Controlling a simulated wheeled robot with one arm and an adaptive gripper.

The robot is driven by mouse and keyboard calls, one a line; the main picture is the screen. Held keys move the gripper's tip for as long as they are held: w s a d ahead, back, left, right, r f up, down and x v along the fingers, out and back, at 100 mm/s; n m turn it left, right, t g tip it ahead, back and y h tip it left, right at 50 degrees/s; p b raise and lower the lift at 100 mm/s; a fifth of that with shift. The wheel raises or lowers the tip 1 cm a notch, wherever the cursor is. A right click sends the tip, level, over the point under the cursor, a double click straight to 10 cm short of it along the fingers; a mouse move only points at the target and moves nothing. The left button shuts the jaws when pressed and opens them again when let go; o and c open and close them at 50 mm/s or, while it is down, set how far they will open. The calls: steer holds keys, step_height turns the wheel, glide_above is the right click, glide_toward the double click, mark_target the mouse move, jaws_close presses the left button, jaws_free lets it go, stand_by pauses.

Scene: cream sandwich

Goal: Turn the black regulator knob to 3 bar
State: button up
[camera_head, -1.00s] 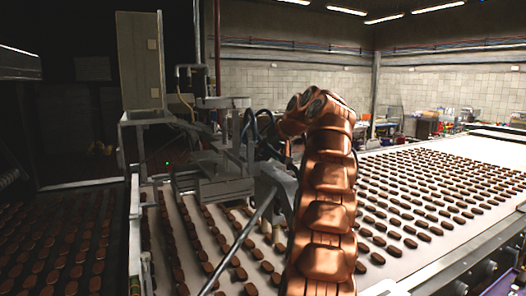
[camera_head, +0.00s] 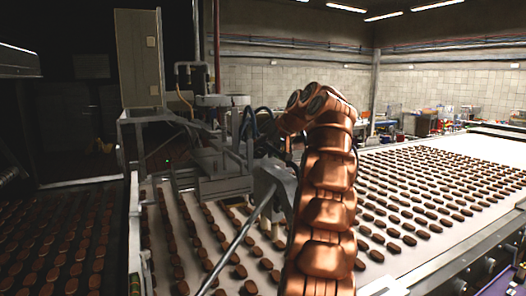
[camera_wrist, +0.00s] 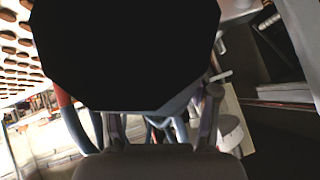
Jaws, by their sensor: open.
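In the wrist view a large black faceted shape (camera_wrist: 130,50), which looks like the regulator knob seen very close, fills the upper middle. Its face is too dark to show any mark or scale. My gripper (camera_wrist: 161,125) is open, with a finger at each side of the shape's lower edge. I cannot tell whether the fingers touch it. In the head view my copper arm reaches up toward the depositor machine (camera_head: 215,150), and its bend hides the gripper and the knob.
Blue and red hoses (camera_wrist: 75,120) run close to the fingers in the wrist view. The white conveyor belt (camera_head: 440,155) carries many brown biscuits in rows. A grey cabinet (camera_head: 138,60) stands at the back left. A slanted metal rod (camera_head: 240,238) lies left of my arm.

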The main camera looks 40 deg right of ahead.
mark_target(263, 150)
steer(key=shift+v, duration=1.7)
steer(key=shift+s+r, duration=0.35)
steer(key=shift+s, duration=0.15)
steer(key=shift+s, duration=0.2)
steer(key=shift+s+r, duration=0.15)
steer(key=shift+s, duration=0.85)
steer(key=s, duration=0.9)
steer(key=shift+s+a, duration=0.15)
steer(key=shift+s, duration=0.1)
